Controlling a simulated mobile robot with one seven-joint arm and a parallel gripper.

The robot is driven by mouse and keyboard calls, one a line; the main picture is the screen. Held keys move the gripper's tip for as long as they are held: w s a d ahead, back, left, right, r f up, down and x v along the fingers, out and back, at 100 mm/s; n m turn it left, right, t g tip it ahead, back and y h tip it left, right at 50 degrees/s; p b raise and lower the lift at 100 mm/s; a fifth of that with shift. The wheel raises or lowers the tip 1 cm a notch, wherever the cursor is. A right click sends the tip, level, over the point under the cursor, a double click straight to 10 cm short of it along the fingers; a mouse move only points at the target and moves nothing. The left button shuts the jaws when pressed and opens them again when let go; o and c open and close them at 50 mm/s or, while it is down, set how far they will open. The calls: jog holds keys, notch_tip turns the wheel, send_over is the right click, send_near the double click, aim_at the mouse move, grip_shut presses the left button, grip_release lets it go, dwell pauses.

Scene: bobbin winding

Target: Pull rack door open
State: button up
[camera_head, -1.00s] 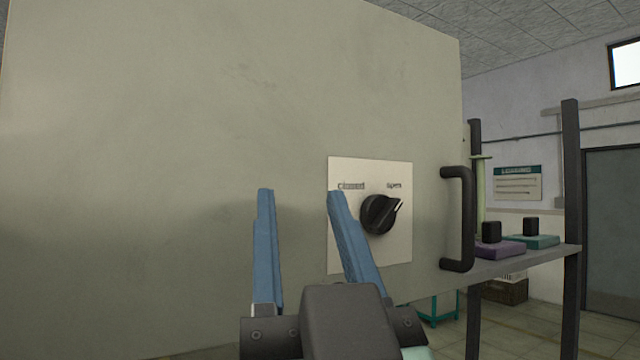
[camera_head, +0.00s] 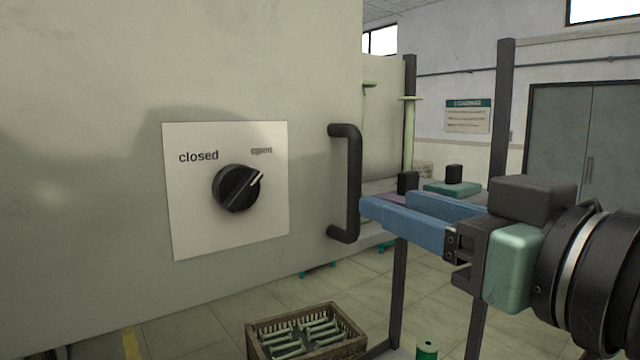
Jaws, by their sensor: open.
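The rack door (camera_head: 90,70) is a large pale grey-green panel filling the left of the view. Its black bar handle (camera_head: 353,185) stands upright near the door's right edge. A black knob (camera_head: 238,188) on a white plate (camera_head: 185,230), marked "closed" and "open", has its pointer turned up and right toward "open". My gripper (camera_head: 385,203) has blue fingers and lies sideways, reaching in from the right. Its fingers are open, with the tips close to the handle's right side. I cannot tell whether they touch it, and nothing shows between them.
A dark-framed shelf behind my gripper carries a teal block (camera_head: 452,188) with a black top. A crate (camera_head: 307,335) of pale green bobbins stands on the floor below. A green spool (camera_head: 427,350) shows at the bottom. A grey double door (camera_head: 575,140) is at the back right.

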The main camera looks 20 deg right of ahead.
aim_at(358, 190)
jog(key=w, duration=0.6)
jog(key=w+a, duration=0.1)
jog(key=w, duration=0.2)
jog(key=shift+p, duration=0.4)
grip_shut()
dwell(0.8)
